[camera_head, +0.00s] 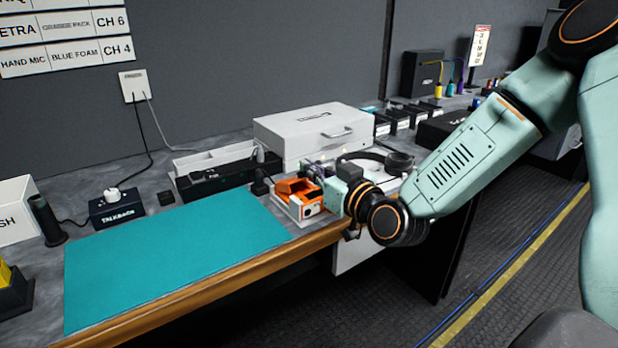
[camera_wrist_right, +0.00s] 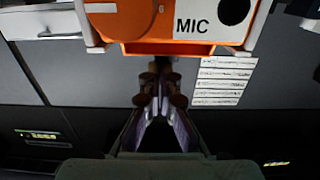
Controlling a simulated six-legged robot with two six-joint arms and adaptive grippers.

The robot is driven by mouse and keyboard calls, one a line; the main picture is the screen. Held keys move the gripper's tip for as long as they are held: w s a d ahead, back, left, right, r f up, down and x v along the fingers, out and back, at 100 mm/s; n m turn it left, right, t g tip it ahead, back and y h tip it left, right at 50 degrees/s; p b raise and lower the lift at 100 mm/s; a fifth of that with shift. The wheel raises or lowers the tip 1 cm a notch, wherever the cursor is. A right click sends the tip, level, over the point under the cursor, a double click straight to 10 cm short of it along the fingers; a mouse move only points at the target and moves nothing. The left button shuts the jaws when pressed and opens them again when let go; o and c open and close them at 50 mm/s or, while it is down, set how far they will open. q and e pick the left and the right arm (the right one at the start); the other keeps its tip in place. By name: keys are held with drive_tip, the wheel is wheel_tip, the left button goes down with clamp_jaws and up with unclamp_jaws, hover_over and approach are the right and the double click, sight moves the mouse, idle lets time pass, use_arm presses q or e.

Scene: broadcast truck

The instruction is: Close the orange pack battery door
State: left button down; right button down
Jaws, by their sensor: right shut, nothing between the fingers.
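The orange pack (camera_head: 299,189) sits in a white cradle (camera_head: 300,213) at the right end of the teal mat. Its upper side shows a recessed, open-looking area in the head view; I cannot tell the door's exact angle. Contact is unclear. My left gripper is not in view.
Headphones (camera_head: 385,160) lie behind my right wrist. A white case (camera_head: 312,132) stands behind the pack, with a black device (camera_head: 215,179) to its left. The teal mat (camera_head: 180,255) is bare. The wooden bench edge (camera_head: 215,285) runs along the front.

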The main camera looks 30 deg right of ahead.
sight(316, 193)
drive_tip(key=shift+s+f+t+y+b, duration=0.25)
drive_tip(key=shift+f+t+b, duration=0.45)
drive_tip(key=shift+b, duration=0.8)
drive_tip(key=shift+s+f+t+y+b, duration=0.1)
drive_tip(key=shift+s+f+t+b, duration=0.4)
drive_tip(key=shift+b, duration=0.95)
drive_tip(key=shift+w+f, duration=0.15)
drive_tip(key=shift+f, duration=0.2)
